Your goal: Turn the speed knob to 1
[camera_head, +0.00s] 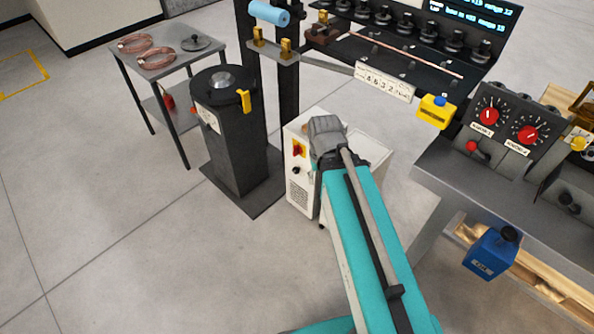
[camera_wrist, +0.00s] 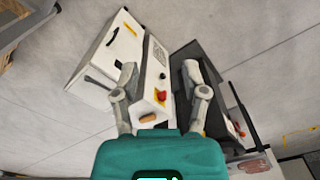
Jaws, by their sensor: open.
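In the head view, a white cabinet (camera_head: 300,176) stands on the floor behind my arm. Its front has a red rotary switch on a yellow plate (camera_head: 298,149) and a small black knob (camera_head: 297,170). The wrist view also shows the white cabinet (camera_wrist: 110,50), with the red switch (camera_wrist: 160,95) and black knob (camera_wrist: 163,75) between my fingers. I cannot read which control is the speed knob. My gripper (camera_wrist: 158,67) is open and empty, its fingers spread above the cabinet face. Its fingertips are hidden in the head view.
A dark cylinder stand (camera_head: 235,140) stands left of the cabinet. A grey side table (camera_head: 165,62) holds copper coils. At right, a sloped panel has two red dials (camera_head: 488,116) (camera_head: 527,134). A blue box (camera_head: 490,254) hangs below. Floor at left is clear.

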